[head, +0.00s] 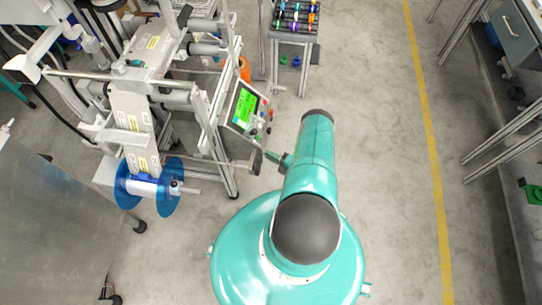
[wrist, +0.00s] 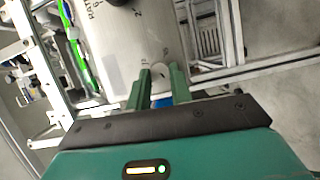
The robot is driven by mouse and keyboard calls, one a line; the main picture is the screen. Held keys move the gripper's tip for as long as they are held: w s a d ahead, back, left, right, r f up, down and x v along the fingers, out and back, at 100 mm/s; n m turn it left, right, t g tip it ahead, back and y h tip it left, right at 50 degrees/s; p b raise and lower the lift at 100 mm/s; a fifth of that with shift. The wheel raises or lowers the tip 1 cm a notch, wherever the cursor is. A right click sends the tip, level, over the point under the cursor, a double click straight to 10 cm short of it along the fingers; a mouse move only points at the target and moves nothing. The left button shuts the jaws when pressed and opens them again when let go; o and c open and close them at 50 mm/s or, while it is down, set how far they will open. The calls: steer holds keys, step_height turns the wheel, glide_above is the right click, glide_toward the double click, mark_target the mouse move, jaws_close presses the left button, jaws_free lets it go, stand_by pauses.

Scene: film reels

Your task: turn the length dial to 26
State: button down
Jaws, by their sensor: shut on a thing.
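My gripper (wrist: 162,88) has its two green fingers shut on a small pale round knob (wrist: 160,71), which I take to be the length dial, at the lower edge of a pale lettered panel face (wrist: 125,35). The fingers hide the sides of the knob. Parts of letters and a few numerals show on the panel, but I cannot read the dial's setting. In the head view, my gripper (head: 285,160) reaches left toward the machine, below the control panel with a green screen (head: 243,107). The dial cannot be made out there.
The machine (head: 150,60) fills the upper left, with a blue reel (head: 170,187) below it. A dark round part (head: 257,161) on the machine frame is close to my gripper. A rack with colourful items (head: 295,15) stands behind.

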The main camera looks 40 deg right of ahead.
steer(key=c, duration=1.3)
jaws_free()
steer(key=shift+o, duration=0.2)
steer(key=v, duration=1.3)
steer(key=shift+s, duration=0.35)
steer(key=shift+d, duration=0.1)
